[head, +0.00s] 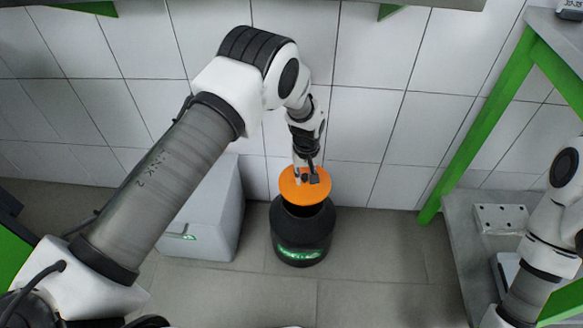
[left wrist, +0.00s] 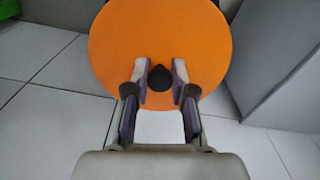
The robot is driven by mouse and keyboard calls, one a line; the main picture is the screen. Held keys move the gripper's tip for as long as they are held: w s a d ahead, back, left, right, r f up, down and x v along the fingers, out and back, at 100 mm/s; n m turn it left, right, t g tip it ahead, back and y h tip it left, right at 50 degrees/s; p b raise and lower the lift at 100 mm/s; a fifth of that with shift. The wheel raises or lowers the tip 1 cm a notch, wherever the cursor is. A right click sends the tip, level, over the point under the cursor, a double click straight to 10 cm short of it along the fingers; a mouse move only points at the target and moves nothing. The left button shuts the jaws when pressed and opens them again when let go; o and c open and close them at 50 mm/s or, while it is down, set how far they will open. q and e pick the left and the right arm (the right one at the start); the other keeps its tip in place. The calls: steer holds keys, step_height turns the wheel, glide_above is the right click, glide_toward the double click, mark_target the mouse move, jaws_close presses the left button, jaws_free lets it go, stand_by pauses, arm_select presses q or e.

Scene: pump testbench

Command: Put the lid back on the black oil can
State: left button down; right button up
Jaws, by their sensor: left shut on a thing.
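The black oil can (head: 302,240) stands upright on the floor near the wall, with a green label on its front. Its dark open mouth shows below the lid. The orange round lid (head: 292,192) is above the back of the can's mouth, and I cannot tell if it touches the rim. My left gripper (head: 307,178) is shut on the lid's dark knob. In the left wrist view the lid (left wrist: 205,50) fills the top middle and the fingers (left wrist: 160,76) close on the knob from both sides. The can is almost wholly hidden there behind the lid. My right gripper is out of view.
A light grey box (head: 208,215) stands on the floor left of the can. A green-framed bench (head: 490,120) and a grey surface with a metal block (head: 500,219) are at the right. The tiled floor (head: 370,290) in front of the can is clear.

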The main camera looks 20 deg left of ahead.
mark_target(304, 184)
arm_select(q)
steer(key=shift+s+f, duration=0.35)
steer(key=shift+f, duration=0.1)
step_height(304, 184, down, 4)
steer(key=b, duration=0.4)
steer(key=shift+f, duration=0.25)
steer(key=shift+f+b, duration=0.45)
steer(key=shift+f, duration=0.35)
steer(key=shift+r, duration=0.1)
steer(key=shift+p, duration=0.35)
stand_by(0.7)
steer(key=shift+f, duration=0.2)
steer(key=shift+c, duration=2.1)
jaws_free()
steer(key=shift+r, duration=0.1)
